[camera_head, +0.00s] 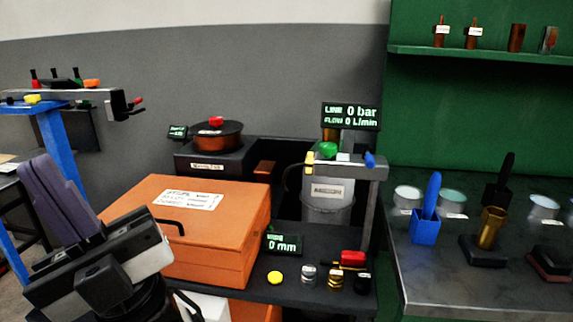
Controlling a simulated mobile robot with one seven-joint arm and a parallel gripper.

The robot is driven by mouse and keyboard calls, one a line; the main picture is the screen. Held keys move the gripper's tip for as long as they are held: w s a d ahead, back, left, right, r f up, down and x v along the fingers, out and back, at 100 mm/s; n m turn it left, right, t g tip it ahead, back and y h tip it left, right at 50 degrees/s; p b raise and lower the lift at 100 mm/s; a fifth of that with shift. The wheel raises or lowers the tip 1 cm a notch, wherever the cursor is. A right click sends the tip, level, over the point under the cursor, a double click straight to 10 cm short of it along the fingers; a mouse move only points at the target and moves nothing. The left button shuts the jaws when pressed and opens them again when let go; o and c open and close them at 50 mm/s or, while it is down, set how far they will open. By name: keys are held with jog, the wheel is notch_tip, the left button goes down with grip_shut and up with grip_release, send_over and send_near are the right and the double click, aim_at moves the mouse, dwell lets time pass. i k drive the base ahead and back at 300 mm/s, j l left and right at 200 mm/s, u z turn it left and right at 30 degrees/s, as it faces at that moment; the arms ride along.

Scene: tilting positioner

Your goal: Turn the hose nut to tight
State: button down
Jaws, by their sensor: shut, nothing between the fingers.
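A grey metal frame (377,200) stands right of centre, under a display (350,117) reading LINE 0 bar and FLOW 0 L/min. It carries a green knob-like part (328,148), a small yellow part (310,158) and a blue handle (370,159). A thin dark hose (288,176) curves at its left. I cannot tell which small part is the hose nut, or how it is turned. My gripper (43,163) is at the lower left, its purple-grey fingers together, pointing up and empty. It is well apart from the frame.
An orange box (190,225) with a black handle stands between my gripper and the frame. A lidded pot (216,135) is behind it. Several small knobs and a "0 mm" display (284,243) line the front. A grey bench (440,275) with cups and holders is right.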

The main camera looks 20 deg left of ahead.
aim_at(310, 156)
jog(key=k+j, duration=0.1)
jog(key=j, duration=0.4)
jog(key=k+j, duration=0.1)
jog(key=j, duration=0.85)
jog(key=i+j+z, duration=0.1)
jog(key=i, duration=0.2)
